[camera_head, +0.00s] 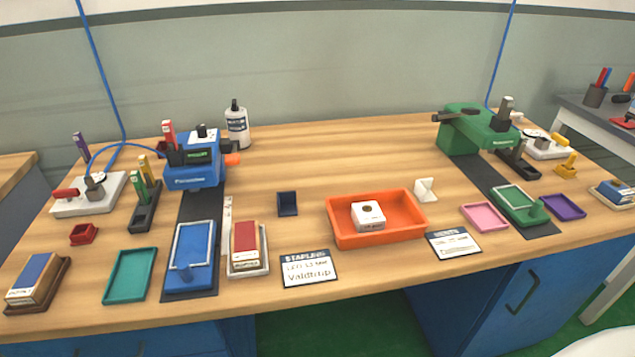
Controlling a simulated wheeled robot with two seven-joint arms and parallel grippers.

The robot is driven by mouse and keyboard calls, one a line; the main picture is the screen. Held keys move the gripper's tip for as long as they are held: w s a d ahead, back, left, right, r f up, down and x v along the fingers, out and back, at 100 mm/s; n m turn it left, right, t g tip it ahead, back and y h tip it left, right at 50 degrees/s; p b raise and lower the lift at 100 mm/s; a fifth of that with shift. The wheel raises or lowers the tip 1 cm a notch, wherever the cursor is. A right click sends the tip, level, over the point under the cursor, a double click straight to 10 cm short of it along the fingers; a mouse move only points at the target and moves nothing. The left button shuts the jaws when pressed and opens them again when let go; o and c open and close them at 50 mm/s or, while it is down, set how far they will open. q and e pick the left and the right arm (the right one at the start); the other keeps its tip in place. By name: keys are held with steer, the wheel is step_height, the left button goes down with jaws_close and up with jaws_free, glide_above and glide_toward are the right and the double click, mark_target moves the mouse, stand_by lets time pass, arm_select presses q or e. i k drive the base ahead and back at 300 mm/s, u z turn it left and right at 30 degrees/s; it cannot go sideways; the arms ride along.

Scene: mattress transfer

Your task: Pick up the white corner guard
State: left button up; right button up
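The white corner guard (425,190) is a small, angled white piece. It stands on the wooden table just behind and right of the orange tray's right end, apart from the tray. A similar dark blue corner piece (287,203) stands left of the orange tray. Neither of my grippers is in the head view.
The orange tray (338,236) holds a white box (368,215). A pink tray (485,217), a green device (518,205) and a white label card (453,243) lie near the guard. A green machine (478,130) stands behind right. The table behind the guard is clear.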

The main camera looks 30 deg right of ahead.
mark_target(422, 190)
steer(key=u, duration=1)
steer(key=k, duration=0.85)
steer(key=z, duration=1.15)
